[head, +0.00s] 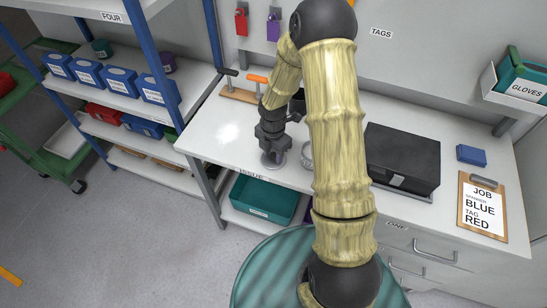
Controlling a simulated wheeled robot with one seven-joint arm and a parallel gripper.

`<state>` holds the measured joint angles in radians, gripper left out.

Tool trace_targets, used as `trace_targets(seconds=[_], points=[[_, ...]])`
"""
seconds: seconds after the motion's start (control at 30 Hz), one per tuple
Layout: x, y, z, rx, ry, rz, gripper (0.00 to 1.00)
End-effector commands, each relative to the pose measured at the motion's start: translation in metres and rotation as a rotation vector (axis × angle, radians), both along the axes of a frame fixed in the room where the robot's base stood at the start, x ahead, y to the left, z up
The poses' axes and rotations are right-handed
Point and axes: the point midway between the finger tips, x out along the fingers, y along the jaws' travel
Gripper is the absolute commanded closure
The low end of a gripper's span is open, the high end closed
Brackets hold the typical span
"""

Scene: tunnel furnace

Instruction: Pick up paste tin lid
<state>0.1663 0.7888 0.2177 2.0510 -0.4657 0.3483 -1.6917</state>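My gripper (273,148) points down over the left part of the white workbench. Directly under its fingertips is a small round grey piece (272,161), which looks like the paste tin lid. The fingers cover part of it, and I cannot tell if they touch it or how far apart they are. A round, pale, open-looking container (307,155), perhaps the paste tin, stands just to the right, partly hidden by my arm.
A black box (402,155) stands on the workbench (215,143) right of my arm. A clipboard (482,208) and blue box (471,155) lie farther right. Orange-handled tools (257,79) are behind the gripper. A teal bin (262,200) sits below. Shelves with blue bins (120,80) stand left.

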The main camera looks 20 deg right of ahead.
Motion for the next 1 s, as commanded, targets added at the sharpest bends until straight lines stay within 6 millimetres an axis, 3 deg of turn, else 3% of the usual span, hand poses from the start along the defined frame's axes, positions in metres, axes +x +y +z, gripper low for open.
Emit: trace_targets(seconds=[0.03, 0.17, 0.2, 0.57, 0.73, 1.0], points=[[0.0, 0.0, 0.0, 0.0, 0.0, 0.0, 0.72], [0.0, 0.0, 0.0, 0.0, 0.0, 0.0, 0.98], [0.0, 0.0, 0.0, 0.0, 0.0, 0.0, 1.0], [0.001, 0.0, 0.006, 0.0, -0.001, -0.001, 1.0], [0.001, -0.001, 0.029, 0.0, -0.005, -0.002, 1.0], [0.001, -0.001, 0.082, 0.0, -0.005, -0.001, 1.0]])
